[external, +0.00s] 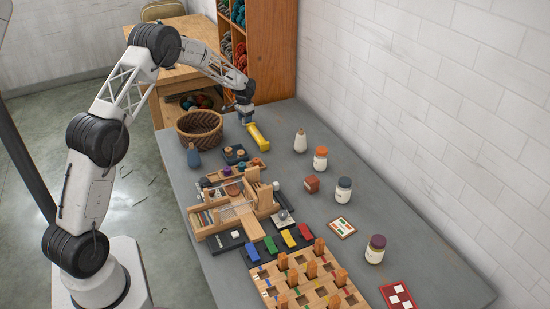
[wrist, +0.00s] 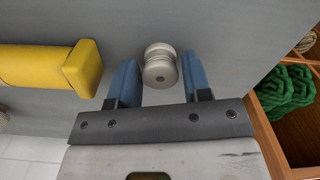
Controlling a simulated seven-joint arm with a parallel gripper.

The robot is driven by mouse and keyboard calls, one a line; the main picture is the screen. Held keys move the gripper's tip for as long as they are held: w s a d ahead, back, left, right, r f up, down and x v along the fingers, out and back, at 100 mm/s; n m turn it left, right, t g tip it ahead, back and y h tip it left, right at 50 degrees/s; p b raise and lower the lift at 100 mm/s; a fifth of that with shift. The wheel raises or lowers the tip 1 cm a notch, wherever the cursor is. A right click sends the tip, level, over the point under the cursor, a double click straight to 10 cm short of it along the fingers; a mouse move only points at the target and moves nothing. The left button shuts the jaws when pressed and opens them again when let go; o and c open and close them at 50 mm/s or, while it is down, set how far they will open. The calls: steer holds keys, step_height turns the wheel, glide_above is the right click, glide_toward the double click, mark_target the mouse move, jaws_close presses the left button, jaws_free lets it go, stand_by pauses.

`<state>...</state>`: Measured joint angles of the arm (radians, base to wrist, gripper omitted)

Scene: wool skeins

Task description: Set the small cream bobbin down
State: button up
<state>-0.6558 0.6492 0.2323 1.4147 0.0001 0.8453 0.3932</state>
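The small cream bobbin (wrist: 160,66) shows in the wrist view, between the tips of my gripper (wrist: 159,80). The two blue fingers stand on either side of it, with a narrow gap visible at each side, so my gripper looks open around it. The grey tabletop (wrist: 218,40) is behind the bobbin; the bobbin appears to stand on it, though contact is hard to see. In the external view my gripper (external: 244,112) is low at the table's far end, and I cannot make out the bobbin there.
A yellow block-like object (wrist: 45,66) lies close to the left finger; it also shows in the external view (external: 257,138). A woven basket (external: 199,128) stands to the left. A wooden shelf with green skeins (wrist: 285,92) is at right in the wrist view.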

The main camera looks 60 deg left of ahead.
steer(key=shift+o, duration=1)
step_height(320, 180, up, 12)
steer(key=shift+r, duration=0.15)
stand_by(0.7)
